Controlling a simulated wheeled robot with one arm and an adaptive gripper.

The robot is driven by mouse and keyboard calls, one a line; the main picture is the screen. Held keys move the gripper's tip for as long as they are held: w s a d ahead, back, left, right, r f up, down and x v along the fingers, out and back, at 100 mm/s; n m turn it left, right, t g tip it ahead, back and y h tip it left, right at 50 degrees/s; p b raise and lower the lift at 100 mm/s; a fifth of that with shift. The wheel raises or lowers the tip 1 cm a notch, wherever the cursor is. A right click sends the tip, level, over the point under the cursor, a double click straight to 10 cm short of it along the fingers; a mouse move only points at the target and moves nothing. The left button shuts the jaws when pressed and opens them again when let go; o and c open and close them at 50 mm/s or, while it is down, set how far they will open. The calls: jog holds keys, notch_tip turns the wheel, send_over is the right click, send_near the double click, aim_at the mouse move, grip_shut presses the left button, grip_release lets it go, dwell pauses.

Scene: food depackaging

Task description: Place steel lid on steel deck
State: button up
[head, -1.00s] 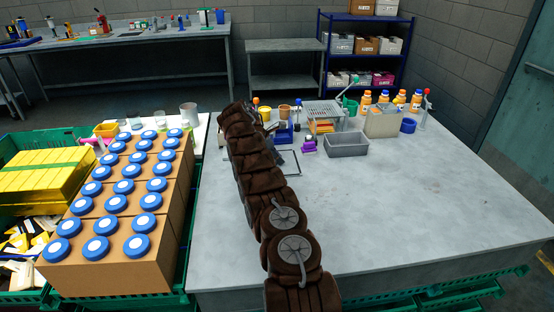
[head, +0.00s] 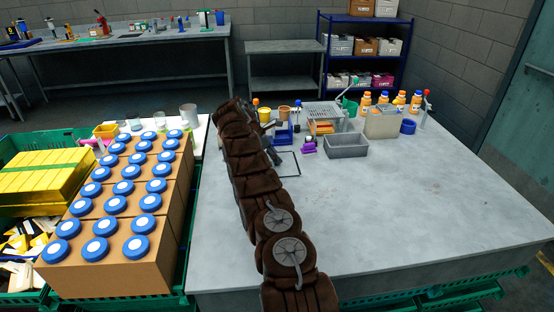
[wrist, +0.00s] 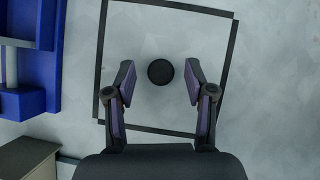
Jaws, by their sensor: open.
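My gripper (wrist: 160,66) is open in the wrist view, its two fingers apart with nothing held between them. A small dark round disc (wrist: 160,72) shows between the fingers, on the grey surface; I cannot tell if it is the steel lid. It is inside a square black outline (wrist: 231,52) on the table, which also shows in the head view (head: 299,168). I cannot tell if this square is the steel deck. In the head view my arm hides most of the gripper and the disc.
A blue stand (wrist: 37,102) is left of the square in the wrist view. A grey bin (head: 346,146), a wire rack and orange bottles stand along the table's (head: 400,210) back. Boxes with blue-lidded jars (head: 122,187) are at left. The table's right side is clear.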

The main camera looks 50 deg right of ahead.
jog(key=p+v, duration=0.2)
jog(key=v, duration=0.2)
jog(key=shift+s+r+p, duration=0.1)
jog(key=shift+r+p, duration=0.05)
jog(key=shift+p, duration=0.15)
jog(key=shift+w+a+r+p, duration=0.25)
jog(key=shift+a+r+p, duration=0.1)
jog(key=shift+r+p, duration=0.1)
